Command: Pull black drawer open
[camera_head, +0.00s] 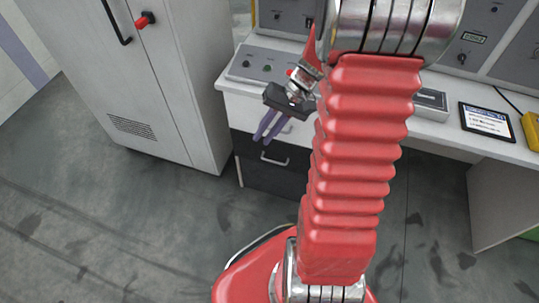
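The black drawer (254,151) is in the white desk's pedestal, below a white drawer front. It looks shut, flush with the pedestal. Its light metal bar handle (274,160) shows on the front, and my red arm hides the drawer's right part. My gripper (263,140) has two purple fingers pointing down, with a narrow gap between them. It appears open and empty. In the picture its fingertips are just above and left of the handle; they look apart from it, but the depth between them is hard to tell.
A grey cabinet (145,85) stands left of the desk. The white desktop (234,83) carries a control panel with buttons and, at right, a tablet (486,120). Another black front (270,182) lies below the drawer. The floor before the cabinet and pedestal is clear.

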